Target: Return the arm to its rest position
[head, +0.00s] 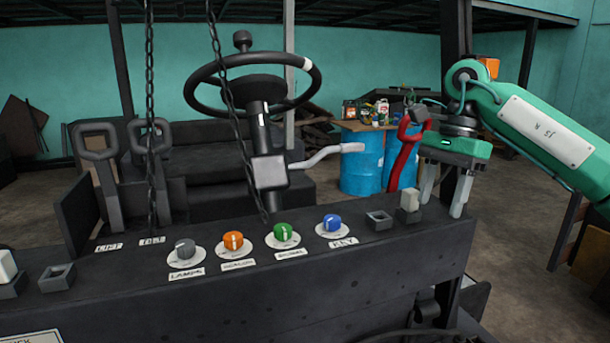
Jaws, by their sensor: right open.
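My right arm (548,132), green with a pale label plate, comes in from the right. Its gripper (443,205) points down, with its two pale fingers apart and nothing visible between them. I cannot tell whether the left finger touches the switch or panel. My left gripper is not in view.
The panel carries grey (185,248), orange (233,241), green (282,232) and blue (332,223) knobs. A steering wheel (252,88), hanging chains (150,110) and a red lever (403,155) stand behind it. Blue drums (361,163) are farther back. Open floor (520,255) lies right.

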